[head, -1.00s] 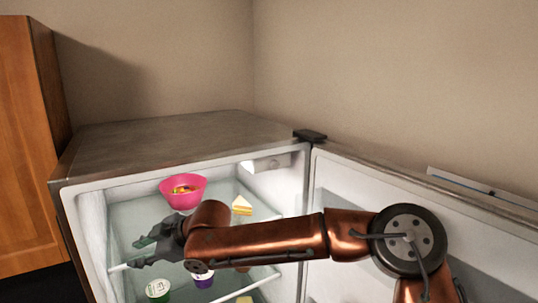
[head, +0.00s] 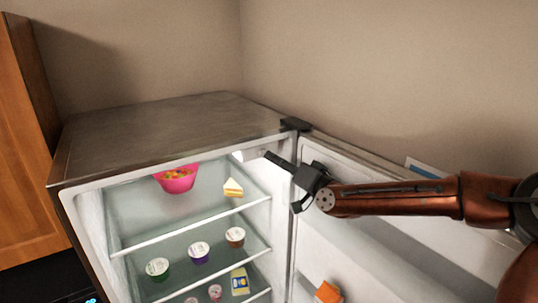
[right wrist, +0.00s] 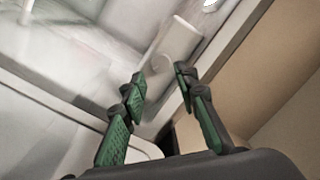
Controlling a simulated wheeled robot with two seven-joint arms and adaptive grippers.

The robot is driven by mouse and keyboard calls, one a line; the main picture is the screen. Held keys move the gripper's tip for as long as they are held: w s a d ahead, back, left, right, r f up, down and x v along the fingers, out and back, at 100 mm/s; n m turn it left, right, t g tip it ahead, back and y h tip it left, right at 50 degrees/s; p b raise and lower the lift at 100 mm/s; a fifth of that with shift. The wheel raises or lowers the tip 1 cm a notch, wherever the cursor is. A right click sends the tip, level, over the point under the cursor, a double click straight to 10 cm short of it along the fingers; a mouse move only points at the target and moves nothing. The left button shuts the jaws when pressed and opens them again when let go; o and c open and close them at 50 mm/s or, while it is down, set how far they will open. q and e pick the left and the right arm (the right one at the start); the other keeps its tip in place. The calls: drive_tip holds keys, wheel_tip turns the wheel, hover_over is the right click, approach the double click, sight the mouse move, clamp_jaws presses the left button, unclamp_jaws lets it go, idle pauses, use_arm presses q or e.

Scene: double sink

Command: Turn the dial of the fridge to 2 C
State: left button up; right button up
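The fridge (head: 150,135) stands open with its door (head: 390,245) swung to the right. In the head view, my right gripper (head: 283,180) is at the upper right corner of the opening, by the hinge side. A white control box (head: 252,154) under the fridge ceiling is partly hidden behind it. In the right wrist view, the green-padded fingers (right wrist: 160,76) are apart and empty. The pale box (right wrist: 180,40) lies beyond their tips, with a rounded pale shape, perhaps the dial, between them. The dial's marks cannot be read. My left gripper is not in view.
A pink bowl (head: 176,180) and a cake slice (head: 233,188) sit on the top shelf. Several cups, including a purple-sided one (head: 199,252), stand on the shelf below. An orange carton (head: 328,292) is in the door. A wooden cabinet (head: 25,150) stands at left.

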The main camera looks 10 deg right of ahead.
sight(263, 153)
drive_tip(key=x, duration=0.4)
drive_tip(key=shift+p, duration=0.3)
drive_tip(key=shift+a, duration=0.1)
drive_tip(key=shift+c, duration=0.5)
clamp_jaws()
